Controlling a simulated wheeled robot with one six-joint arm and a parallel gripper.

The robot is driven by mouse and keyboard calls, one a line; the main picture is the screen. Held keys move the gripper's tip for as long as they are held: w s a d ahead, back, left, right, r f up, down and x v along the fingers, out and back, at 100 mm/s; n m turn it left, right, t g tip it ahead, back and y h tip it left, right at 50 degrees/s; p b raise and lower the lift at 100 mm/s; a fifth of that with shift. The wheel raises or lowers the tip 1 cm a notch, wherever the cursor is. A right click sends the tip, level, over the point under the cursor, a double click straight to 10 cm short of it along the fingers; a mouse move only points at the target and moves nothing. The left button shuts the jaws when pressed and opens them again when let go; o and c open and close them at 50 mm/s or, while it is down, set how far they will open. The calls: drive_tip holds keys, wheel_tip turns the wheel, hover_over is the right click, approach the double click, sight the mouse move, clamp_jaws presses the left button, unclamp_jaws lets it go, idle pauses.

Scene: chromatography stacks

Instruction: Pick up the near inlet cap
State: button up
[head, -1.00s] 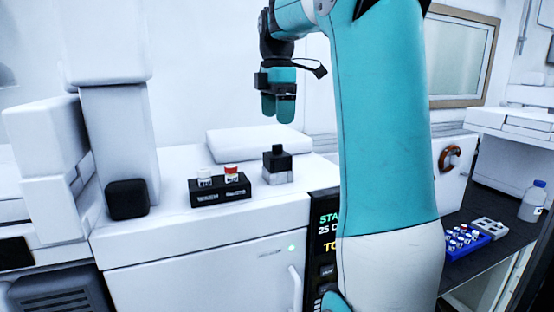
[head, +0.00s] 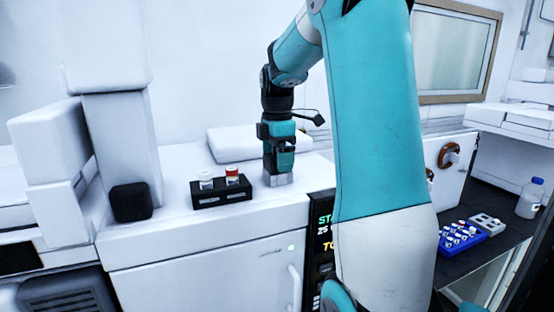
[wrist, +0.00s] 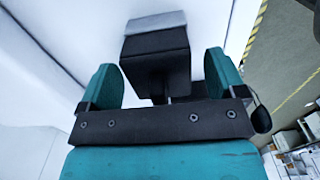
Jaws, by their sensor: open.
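The near inlet cap (wrist: 155,58) is a black block with a narrower knob. In the wrist view it sits between the two teal fingers of my gripper (wrist: 161,82), on a grey base (wrist: 155,22). The fingers are open, one on each side of the cap, with a visible gap on the right; I cannot tell whether the left finger touches it. In the head view my gripper (head: 279,158) is lowered over the cap and hides most of it; the grey base (head: 278,180) shows beneath.
A black holder (head: 222,197) with a white-capped vial (head: 206,181) and a red-capped vial (head: 232,176) stands just left on the white instrument top. A flat white slab (head: 228,143) lies behind. A blue vial rack (head: 462,237) is on the dark bench at right.

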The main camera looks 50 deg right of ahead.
drive_tip(key=c, duration=1.1)
drive_tip(key=shift+r, duration=0.1)
